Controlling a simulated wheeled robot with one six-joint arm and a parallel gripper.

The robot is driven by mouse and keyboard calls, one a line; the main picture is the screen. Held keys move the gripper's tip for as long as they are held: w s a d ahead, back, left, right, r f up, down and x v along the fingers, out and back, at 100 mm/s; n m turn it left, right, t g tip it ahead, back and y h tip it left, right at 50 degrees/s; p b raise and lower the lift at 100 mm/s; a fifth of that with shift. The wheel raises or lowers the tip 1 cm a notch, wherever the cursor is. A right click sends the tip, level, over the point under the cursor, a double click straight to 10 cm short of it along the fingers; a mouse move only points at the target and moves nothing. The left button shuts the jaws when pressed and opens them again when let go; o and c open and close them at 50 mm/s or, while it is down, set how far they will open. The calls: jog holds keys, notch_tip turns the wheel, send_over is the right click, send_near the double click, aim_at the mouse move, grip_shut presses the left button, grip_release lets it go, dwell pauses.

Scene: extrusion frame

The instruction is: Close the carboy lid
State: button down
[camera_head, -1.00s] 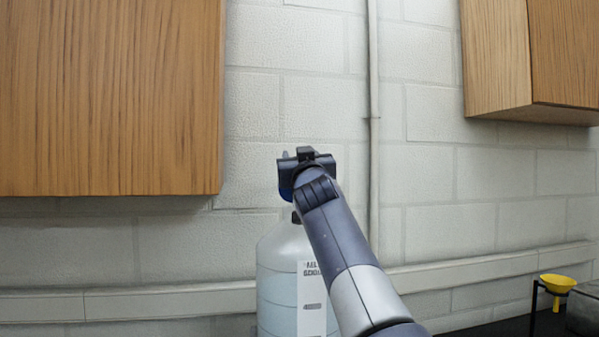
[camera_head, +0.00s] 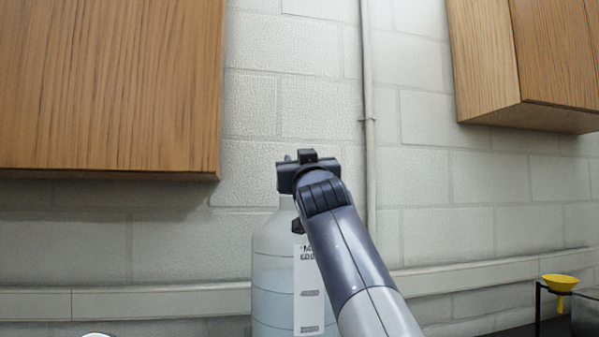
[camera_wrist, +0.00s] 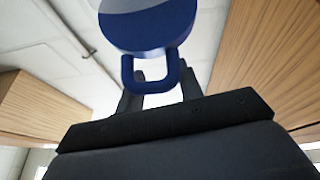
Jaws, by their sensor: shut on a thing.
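The carboy (camera_head: 273,285) is a tall translucent bottle with pale blue liquid and a white printed label, upright below my gripper. My gripper (camera_head: 305,172) is over its top and hides its mouth in the head view. In the wrist view the blue round lid (camera_wrist: 148,25) is at the top centre, with a blue loop handle (camera_wrist: 152,87). My gripper (camera_wrist: 160,84) is shut on this loop, its dark fingers at the loop. The lid is hidden behind my gripper in the head view. I cannot tell whether it touches the carboy's mouth.
Wooden wall cabinets hang at the upper left (camera_head: 110,90) and upper right (camera_head: 530,65). A vertical pipe (camera_head: 368,150) runs down the block wall behind. A yellow funnel (camera_head: 560,283) sits on a dark stand at the lower right.

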jog(key=c, duration=2.2)
grip_release()
jog(key=shift+s+f, duration=0.1)
jog(key=shift+f, duration=0.05)
jog(key=c, duration=2)
grip_release()
jog(key=shift+d, duration=0.2)
jog(key=o, duration=1.2)
jog(key=shift+p, duration=0.3)
jog(key=shift+c, duration=0.2)
jog(key=b+v, duration=0.6)
jog(key=v, duration=0.4)
jog(key=shift+s, duration=0.3)
jog(key=shift+c, duration=0.2)
